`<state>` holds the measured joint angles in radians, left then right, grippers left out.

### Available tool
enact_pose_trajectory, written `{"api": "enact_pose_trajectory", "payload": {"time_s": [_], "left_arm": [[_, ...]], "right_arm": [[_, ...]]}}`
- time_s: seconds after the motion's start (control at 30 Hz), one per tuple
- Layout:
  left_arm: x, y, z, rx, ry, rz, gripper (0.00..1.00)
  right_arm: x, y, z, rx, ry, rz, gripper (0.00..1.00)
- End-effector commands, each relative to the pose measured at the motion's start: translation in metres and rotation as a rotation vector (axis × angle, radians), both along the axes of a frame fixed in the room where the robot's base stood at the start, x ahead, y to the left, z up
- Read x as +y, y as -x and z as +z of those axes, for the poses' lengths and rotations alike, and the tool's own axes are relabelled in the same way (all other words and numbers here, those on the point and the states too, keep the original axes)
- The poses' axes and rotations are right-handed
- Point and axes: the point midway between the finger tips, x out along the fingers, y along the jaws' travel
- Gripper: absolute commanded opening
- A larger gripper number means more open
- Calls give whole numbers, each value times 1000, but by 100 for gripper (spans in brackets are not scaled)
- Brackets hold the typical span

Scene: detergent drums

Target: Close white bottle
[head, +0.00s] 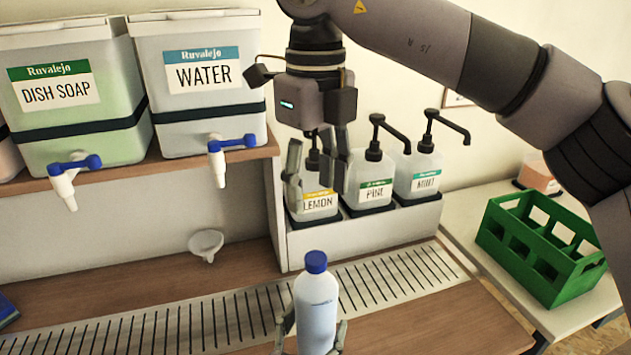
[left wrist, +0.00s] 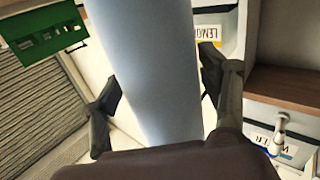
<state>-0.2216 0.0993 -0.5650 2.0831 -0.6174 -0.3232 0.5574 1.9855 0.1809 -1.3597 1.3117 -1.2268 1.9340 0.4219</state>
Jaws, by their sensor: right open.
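The white bottle (head: 315,308) stands upright at the front middle of the head view, with a blue cap (head: 316,262) on its top. I cannot tell how tightly the cap sits. My left gripper (head: 312,331) has its fingers on both sides of the bottle's lower body and is shut on it. In the left wrist view, the bottle's pale body (left wrist: 160,65) fills the space between the fingers (left wrist: 160,92); its cap is out of view. My right gripper (head: 320,180) is open and empty, pointing down above and behind the bottle, in front of the LEMON dispenser (head: 318,207).
PINE (head: 373,190) and MINT (head: 417,176) pump dispensers stand beside LEMON. DISH SOAP (head: 75,90) and WATER (head: 200,85) drums sit on the shelf, taps jutting forward. A funnel (head: 206,244) hangs below. A green crate (head: 540,245) is at right. The slatted drain (head: 100,335) is mostly clear.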

Motion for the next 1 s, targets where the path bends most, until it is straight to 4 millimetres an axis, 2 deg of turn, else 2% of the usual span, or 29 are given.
{"api": "enact_pose_trajectory", "payload": {"time_s": [0.17,0.57,0.67,1.0], "left_arm": [[0,0,0,0,-1,0,83],[2,4,0,1,0,1,83],[6,15,-1,3,0,1,83],[30,73,-2,5,0,1,83]], "right_arm": [[0,0,0,0,0,0,50],[0,0,0,0,0,-1,50],[0,0,0,0,0,-1,50],[0,0,0,0,0,0,50]]}}
